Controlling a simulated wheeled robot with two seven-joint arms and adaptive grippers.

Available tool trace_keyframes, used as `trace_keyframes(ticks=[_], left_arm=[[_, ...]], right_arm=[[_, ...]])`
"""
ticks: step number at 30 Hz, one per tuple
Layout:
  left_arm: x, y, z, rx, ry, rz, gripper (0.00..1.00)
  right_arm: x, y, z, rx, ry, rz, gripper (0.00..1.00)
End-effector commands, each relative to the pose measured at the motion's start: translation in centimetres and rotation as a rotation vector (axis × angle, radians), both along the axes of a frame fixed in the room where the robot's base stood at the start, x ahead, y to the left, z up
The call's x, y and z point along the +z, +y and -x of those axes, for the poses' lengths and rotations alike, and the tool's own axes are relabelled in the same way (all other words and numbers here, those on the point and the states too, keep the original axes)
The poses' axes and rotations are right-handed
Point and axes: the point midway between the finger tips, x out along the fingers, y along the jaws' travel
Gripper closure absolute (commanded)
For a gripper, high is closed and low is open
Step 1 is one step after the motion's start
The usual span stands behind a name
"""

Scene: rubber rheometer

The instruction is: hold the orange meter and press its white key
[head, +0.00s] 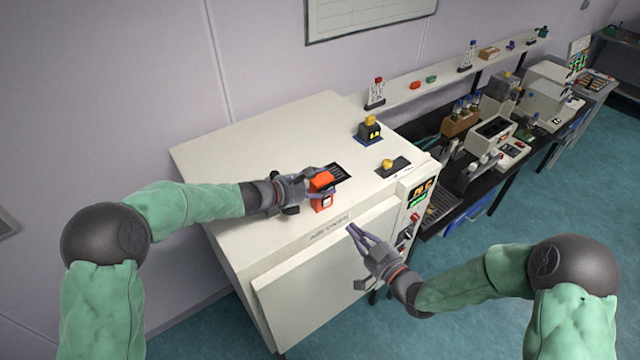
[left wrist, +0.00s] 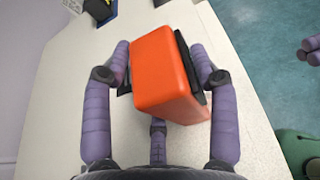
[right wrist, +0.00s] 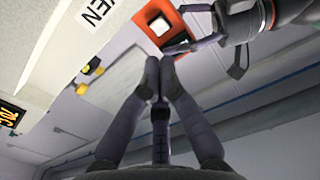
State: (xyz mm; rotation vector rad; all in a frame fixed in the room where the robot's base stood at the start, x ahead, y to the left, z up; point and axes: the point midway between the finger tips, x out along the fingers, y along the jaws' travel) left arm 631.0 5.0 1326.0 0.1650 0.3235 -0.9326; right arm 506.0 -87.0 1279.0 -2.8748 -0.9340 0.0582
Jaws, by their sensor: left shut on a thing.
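The orange meter (head: 319,186) is upright at the front of the white machine's top; I cannot tell whether it touches the surface. My left gripper (left wrist: 160,52) is shut on it, with one finger on each side. In the left wrist view I see its plain orange side and a black part at the right. The white key (right wrist: 160,26) shows on the meter's face in the right wrist view. My right gripper (head: 350,230) is empty, its fingertips together, in front of the machine's upper edge, below and apart from the meter.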

Motion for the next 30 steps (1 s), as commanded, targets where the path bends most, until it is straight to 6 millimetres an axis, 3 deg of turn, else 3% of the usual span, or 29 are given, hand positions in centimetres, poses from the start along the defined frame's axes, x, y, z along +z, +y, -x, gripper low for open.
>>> trace_keyframes(ticks=[13, 22, 30], left_arm=[[-0.1, 0.0, 0.0, 0.0, 0.001, -0.001, 0.79], [-0.1, 0.0, 0.0, 0.0, 0.001, -0.001, 0.79], [-0.1, 0.0, 0.0, 0.0, 0.001, -0.001, 0.79]], right_arm=[[0.5, 0.5, -0.8, -0.056, 0.008, -0.016, 1.0], [1.5, 1.2, -2.4, -0.265, 0.053, -0.054, 1.0], [1.5, 1.1, -2.2, -0.463, 0.113, -0.067, 1.0]])
